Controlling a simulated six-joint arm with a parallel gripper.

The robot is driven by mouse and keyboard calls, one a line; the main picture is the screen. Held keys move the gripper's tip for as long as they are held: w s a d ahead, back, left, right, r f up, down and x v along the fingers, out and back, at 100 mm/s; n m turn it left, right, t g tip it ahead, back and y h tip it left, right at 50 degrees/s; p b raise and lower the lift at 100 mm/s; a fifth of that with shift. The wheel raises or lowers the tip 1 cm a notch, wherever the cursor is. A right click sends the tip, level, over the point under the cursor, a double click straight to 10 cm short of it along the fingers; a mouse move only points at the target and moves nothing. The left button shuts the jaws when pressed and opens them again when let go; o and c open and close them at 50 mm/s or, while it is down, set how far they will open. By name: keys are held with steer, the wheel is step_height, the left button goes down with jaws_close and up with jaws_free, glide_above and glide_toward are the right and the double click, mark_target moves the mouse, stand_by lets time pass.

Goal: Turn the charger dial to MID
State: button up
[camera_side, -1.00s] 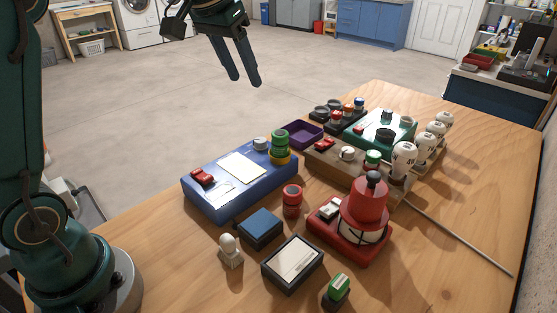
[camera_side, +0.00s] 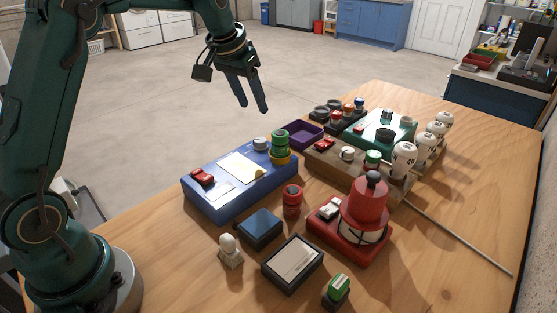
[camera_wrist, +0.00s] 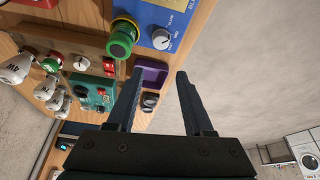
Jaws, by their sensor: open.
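Several panels carry dials, and I cannot tell for sure which one is the charger. The blue box (camera_side: 205,213) has a grey knob (camera_side: 260,144) near its far corner; in the wrist view this pale dial (camera_wrist: 161,39) has a pointer and small printed marks, too blurred to read fully. The brown box (camera_side: 324,164) has a white dial (camera_side: 347,153). The green box (camera_side: 360,140) has a dark round dial (camera_side: 385,134). My gripper (camera_side: 254,108) is open and empty, in the air beyond the blue box, and touches nothing; its two fingers also show apart in the wrist view (camera_wrist: 158,76).
A green knob stack on a yellow base (camera_side: 280,147) stands beside the grey knob. A purple tray (camera_side: 303,134) lies behind. A red beacon (camera_side: 367,205), white bulbs (camera_side: 404,158) and a thin rod (camera_side: 460,238) are to the right. The front left of the table is bare.

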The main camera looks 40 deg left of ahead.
glide_above(260, 140)
steer(key=s, duration=0.2)
steer(key=f, duration=0.5)
steer(key=shift+s+d+f, duration=0.15)
steer(key=shift+s+d, duration=0.05)
steer(key=shift+d, duration=0.05)
steer(key=shift+x, duration=2.55)
jaws_close()
